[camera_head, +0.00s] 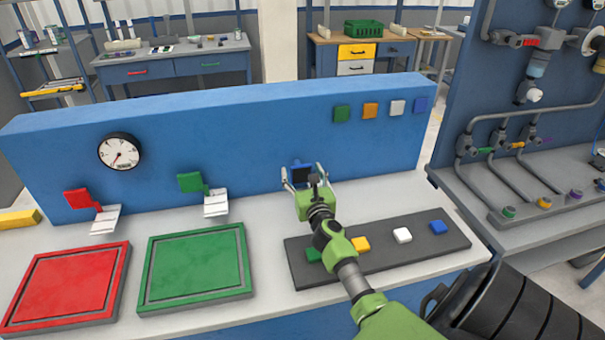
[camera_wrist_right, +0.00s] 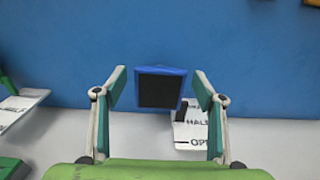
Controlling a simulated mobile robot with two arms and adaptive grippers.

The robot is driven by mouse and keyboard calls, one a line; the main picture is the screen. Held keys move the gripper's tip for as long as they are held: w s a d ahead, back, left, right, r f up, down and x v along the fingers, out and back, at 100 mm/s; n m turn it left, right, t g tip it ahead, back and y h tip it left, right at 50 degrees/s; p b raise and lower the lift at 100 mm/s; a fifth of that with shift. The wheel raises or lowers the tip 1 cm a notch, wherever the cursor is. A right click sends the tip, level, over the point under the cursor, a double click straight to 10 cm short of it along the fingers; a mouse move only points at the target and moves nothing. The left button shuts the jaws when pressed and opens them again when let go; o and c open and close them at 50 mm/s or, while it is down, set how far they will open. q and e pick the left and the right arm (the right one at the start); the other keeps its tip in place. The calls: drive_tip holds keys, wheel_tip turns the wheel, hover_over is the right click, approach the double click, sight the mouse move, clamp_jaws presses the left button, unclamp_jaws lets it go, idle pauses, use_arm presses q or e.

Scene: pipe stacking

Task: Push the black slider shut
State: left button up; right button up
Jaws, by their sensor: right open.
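My right gripper (camera_head: 306,174) is open in front of the blue wall panel (camera_head: 230,140), right of the green-handled slider (camera_head: 192,183). In the right wrist view, a square block with a black face and blue rim (camera_wrist_right: 160,88) lies between the spread fingers of my right gripper (camera_wrist_right: 160,85); gaps show on both sides. A white label plate (camera_wrist_right: 190,130) with "HALF" and "OPEN" partly legible sits below the block, with a small black piece over its upper part. In the head view, my gripper partly hides the block (camera_head: 301,174) and its plate. My left gripper is out of view.
A red-handled slider (camera_head: 82,199) and a round gauge (camera_head: 120,152) are further left. Red (camera_head: 70,285) and green (camera_head: 197,265) trays stand in front. A dark strip (camera_head: 375,262) with coloured blocks lies beneath my right arm. Small coloured squares are on the panel at right.

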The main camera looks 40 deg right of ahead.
drive_tip(key=c, duration=1.6)
drive_tip(key=b+x, duration=0.1)
drive_tip(key=x, duration=0.3)
drive_tip(key=shift+w+d, duration=0.1)
drive_tip(key=shift+d, duration=0.05)
drive_tip(key=shift+r, duration=0.1)
drive_tip(key=o, duration=1.6)
drive_tip(key=shift+w, duration=0.15)
drive_tip(key=v, duration=1.2)
